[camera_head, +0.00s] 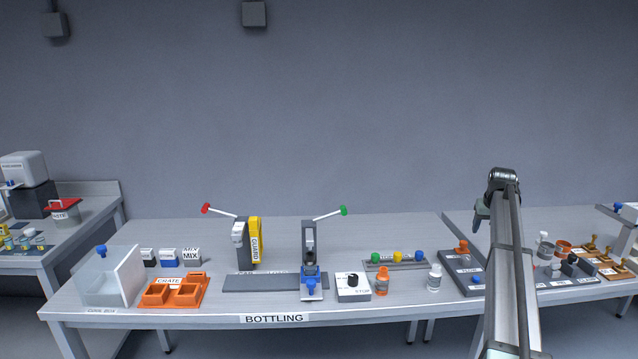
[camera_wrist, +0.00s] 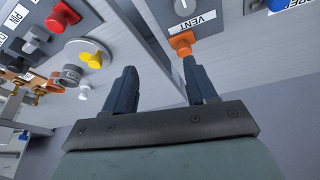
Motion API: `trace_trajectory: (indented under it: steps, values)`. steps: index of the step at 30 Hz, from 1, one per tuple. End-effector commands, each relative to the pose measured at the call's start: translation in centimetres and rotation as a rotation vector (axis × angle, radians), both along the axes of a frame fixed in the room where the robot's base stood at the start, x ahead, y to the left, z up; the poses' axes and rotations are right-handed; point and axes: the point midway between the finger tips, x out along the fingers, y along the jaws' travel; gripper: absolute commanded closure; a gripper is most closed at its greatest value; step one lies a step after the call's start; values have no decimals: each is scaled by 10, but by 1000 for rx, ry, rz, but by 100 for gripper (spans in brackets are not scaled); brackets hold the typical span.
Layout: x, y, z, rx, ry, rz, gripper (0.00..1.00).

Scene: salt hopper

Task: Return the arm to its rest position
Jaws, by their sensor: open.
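My arm rises from the bottom right of the head view and folds over at its top. My gripper (camera_head: 481,216) hangs at the upper end, above the right part of the bottling table (camera_head: 270,309), well clear of the surface. In the wrist view my gripper (camera_wrist: 159,68) shows two dark fingers spread apart with nothing between them. An orange knob (camera_wrist: 182,41) by a VENT label shows past the right fingertip. The wrist view looks tilted.
The table holds a clear box (camera_head: 125,280), an orange crate (camera_head: 172,300), a yellow guard (camera_head: 256,242), an orange bottle (camera_head: 382,281) and a white bottle (camera_head: 434,278). Another bench with brass-coloured pieces (camera_head: 590,247) stands right. The air around my gripper is free.

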Motion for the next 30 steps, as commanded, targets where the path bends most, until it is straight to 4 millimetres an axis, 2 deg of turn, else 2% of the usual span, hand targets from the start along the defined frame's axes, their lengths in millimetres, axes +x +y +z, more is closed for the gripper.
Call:
trace_trajectory:
  steps: [1,5,9,12,15,18,20,30]
  values:
    - [-22,-8,-21,-14,21,-33,43]
    - [-76,-38,-72,-68,75,-133,43]
    - [-139,-65,-124,-132,137,-239,43]
    - [-186,-79,-160,-179,182,-306,43]
    - [-227,-81,-197,-215,228,-351,43]
    - [-249,-67,-233,-224,266,-359,43]
    - [-254,-52,-255,-218,286,-346,43]
    - [-272,69,-373,-116,392,-205,43]
